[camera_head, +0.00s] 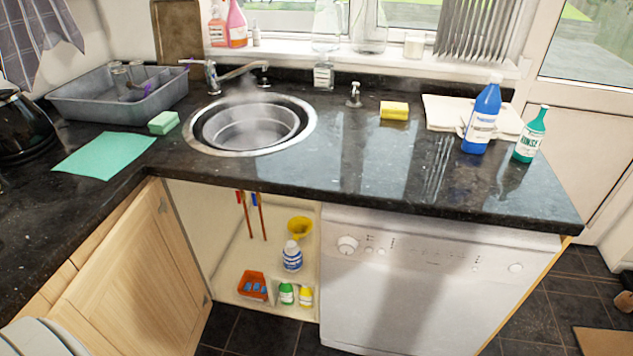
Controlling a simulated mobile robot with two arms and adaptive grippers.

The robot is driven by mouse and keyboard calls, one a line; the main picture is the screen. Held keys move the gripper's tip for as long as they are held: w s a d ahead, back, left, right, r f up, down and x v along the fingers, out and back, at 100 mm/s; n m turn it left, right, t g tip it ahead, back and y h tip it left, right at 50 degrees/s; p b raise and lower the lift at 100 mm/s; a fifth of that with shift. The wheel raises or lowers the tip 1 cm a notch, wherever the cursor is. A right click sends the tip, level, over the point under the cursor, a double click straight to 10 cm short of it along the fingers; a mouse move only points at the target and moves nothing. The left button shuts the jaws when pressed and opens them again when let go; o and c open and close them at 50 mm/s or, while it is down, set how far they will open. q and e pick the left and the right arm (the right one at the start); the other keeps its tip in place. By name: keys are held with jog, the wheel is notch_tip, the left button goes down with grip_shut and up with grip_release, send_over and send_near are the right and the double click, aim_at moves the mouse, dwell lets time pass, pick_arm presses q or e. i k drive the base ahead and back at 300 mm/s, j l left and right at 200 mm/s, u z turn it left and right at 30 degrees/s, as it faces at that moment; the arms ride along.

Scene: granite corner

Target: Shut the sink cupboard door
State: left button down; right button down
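The sink cupboard door (130,275) is light wood and stands wide open, swung out to the left of the opening. The sink cupboard (222,215) lies below the round sink (252,127). Inside are a yellow funnel (299,228), a blue and white bottle (292,257), an orange tray (252,286), a green bottle (287,294), a yellow bottle (305,296) and red and blue handled tools (247,200). Neither of my grippers shows in the head view.
A white dishwasher (420,290) stands right of the cupboard. The dark granite worktop (350,160) overhangs the opening and holds a blue bottle (482,118) and a green bottle (530,136). White plates (38,338) show at bottom left, near the door. The dark tiled floor (262,335) in front is clear.

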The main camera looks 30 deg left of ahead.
aim_at(142, 291)
jog(key=j+u, duration=0.2)
jog(key=u, duration=0.25)
jog(key=i+j+u, duration=0.1)
jog(key=u, duration=0.4)
